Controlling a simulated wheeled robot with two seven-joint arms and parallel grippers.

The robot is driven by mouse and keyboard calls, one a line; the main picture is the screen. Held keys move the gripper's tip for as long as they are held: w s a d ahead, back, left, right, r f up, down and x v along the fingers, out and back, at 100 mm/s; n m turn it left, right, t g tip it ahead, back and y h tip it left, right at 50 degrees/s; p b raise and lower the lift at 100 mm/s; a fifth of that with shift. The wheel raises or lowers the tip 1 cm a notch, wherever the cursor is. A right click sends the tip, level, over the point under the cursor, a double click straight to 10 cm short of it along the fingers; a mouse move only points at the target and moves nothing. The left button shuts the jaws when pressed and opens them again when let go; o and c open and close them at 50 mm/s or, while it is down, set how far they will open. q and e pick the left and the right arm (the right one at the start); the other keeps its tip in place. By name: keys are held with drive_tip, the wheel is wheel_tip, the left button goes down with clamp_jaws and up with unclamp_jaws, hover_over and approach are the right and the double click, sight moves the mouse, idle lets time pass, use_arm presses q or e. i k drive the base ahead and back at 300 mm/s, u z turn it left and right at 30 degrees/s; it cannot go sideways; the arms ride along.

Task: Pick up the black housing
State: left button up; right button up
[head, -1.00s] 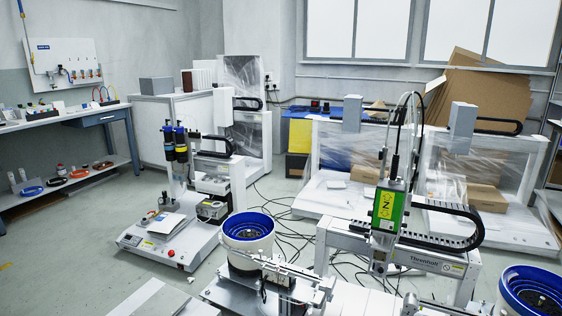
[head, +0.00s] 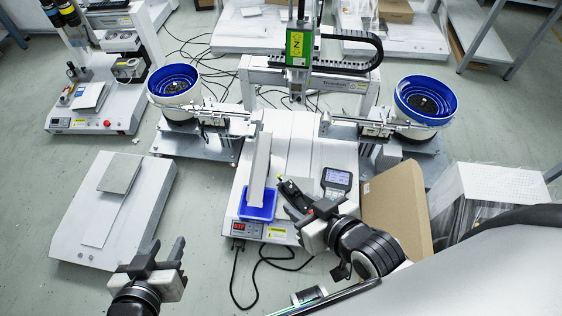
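My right gripper (head: 291,195) reaches in over the white gantry machine bed, between the blue tray (head: 257,203) and the handheld controller. A dark shape is at its fingertips, and I cannot tell whether it is the black housing or only the dark fingers. I cannot make out the black housing as a separate thing anywhere. My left gripper (head: 164,250) is at the lower left over the floor, its two dark fingers apart and nothing between them.
A controller with a screen (head: 337,180) lies right of the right gripper. A long grey bar (head: 260,168) stands over the tray. Blue-rimmed feeder bowls (head: 174,86) and (head: 426,101) flank the gantry screwdriver (head: 299,48). A cardboard box (head: 398,205) is on the right; a white plate machine (head: 112,212) on the left.

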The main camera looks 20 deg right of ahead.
sight(289, 186)
drive_tip(key=u, duration=0.9)
drive_tip(key=k, duration=0.55)
drive_tip(key=z, duration=0.45)
